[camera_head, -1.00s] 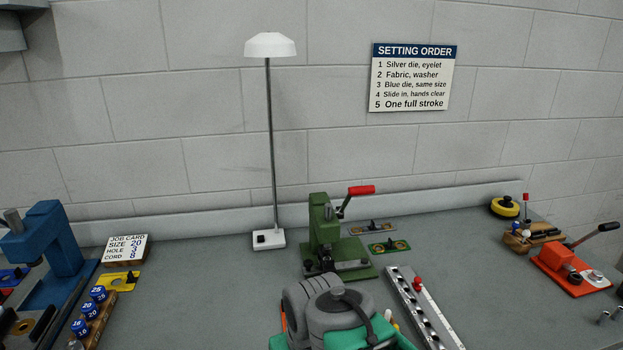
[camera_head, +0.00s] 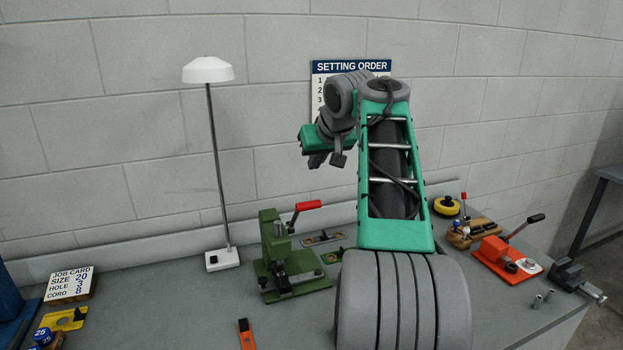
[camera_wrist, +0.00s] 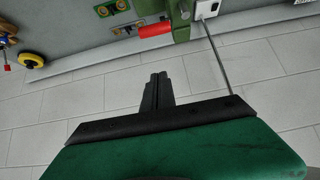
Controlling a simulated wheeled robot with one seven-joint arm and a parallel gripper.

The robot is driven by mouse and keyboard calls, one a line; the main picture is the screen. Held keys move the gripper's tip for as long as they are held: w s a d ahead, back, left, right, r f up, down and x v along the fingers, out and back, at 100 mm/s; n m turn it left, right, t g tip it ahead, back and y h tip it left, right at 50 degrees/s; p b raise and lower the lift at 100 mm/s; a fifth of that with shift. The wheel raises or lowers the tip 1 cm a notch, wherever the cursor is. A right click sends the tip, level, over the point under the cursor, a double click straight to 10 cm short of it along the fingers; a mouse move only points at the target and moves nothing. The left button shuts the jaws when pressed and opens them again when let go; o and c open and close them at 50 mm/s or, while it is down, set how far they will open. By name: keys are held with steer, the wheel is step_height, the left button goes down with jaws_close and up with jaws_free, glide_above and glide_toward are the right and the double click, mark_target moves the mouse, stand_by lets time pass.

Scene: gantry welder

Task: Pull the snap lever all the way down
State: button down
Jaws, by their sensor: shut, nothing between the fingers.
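A green press (camera_head: 281,262) stands on the bench, its red-handled lever (camera_head: 309,205) pointing up and right. An orange press (camera_head: 506,259) stands farther right, its black-tipped lever (camera_head: 526,226) raised at a slant. I cannot tell from the frames which is the snap lever. My gripper (camera_head: 327,161) is shut and empty, held in the air above the green press's red handle, apart from it. In the wrist view my gripper's fingers (camera_wrist: 158,88) are together, with the red handle (camera_wrist: 155,29) beyond them near the top edge. My arm hides part of the bench.
A lamp (camera_head: 208,70) on a thin pole stands left of the green press. A job card (camera_head: 70,284) and a blue press (camera_head: 10,305) are at the left. A wooden block (camera_head: 470,232), yellow-black roll (camera_head: 446,206) and grey vise (camera_head: 571,274) are at the right. A wall lies behind.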

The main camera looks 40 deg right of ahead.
glide_above(310, 202)
steer(key=w, duration=0.2)
step_height(310, 202, down, 7)
steer(key=s+f, duration=0.1)
steer(key=f, duration=0.1)
steer(key=shift+s+f, duration=0.3)
steer(key=shift+s, duration=0.05)
steer(key=shift+f+b, duration=0.3)
steer(key=shift+f, duration=0.05)
steer(key=shift+s, duration=0.1)
